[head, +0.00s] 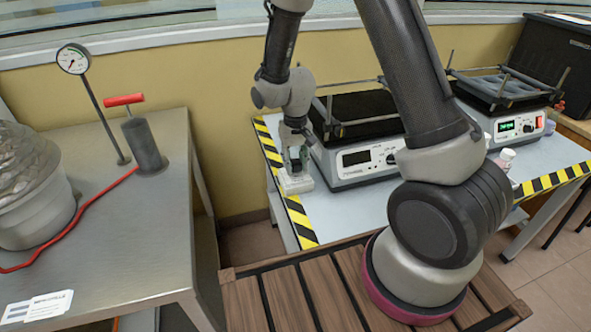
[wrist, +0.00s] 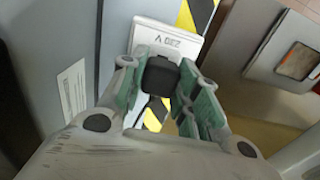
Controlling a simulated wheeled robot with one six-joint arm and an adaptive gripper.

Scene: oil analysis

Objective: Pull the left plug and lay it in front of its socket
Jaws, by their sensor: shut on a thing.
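A white socket block (head: 296,183) sits at the left end of the grey table, by the striped edge. In the wrist view its white face (wrist: 168,38) carries an upside-down "230 V" label. My gripper (head: 295,157) is just above the block. In the wrist view my gripper (wrist: 162,88) has its green-padded fingers on both sides of the black plug (wrist: 160,74) and is shut on it. The plug overlaps the lower part of the socket face. I cannot tell whether its pins are in the socket. No second plug is clearly visible.
A shaker with a dark top and display (head: 357,158) stands close right of the socket. A second shaker (head: 515,127) with a lit display is farther right. Yellow-black tape (head: 299,221) marks the table edge. A metal bench (head: 120,240) with a hand pump (head: 145,147) is at left.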

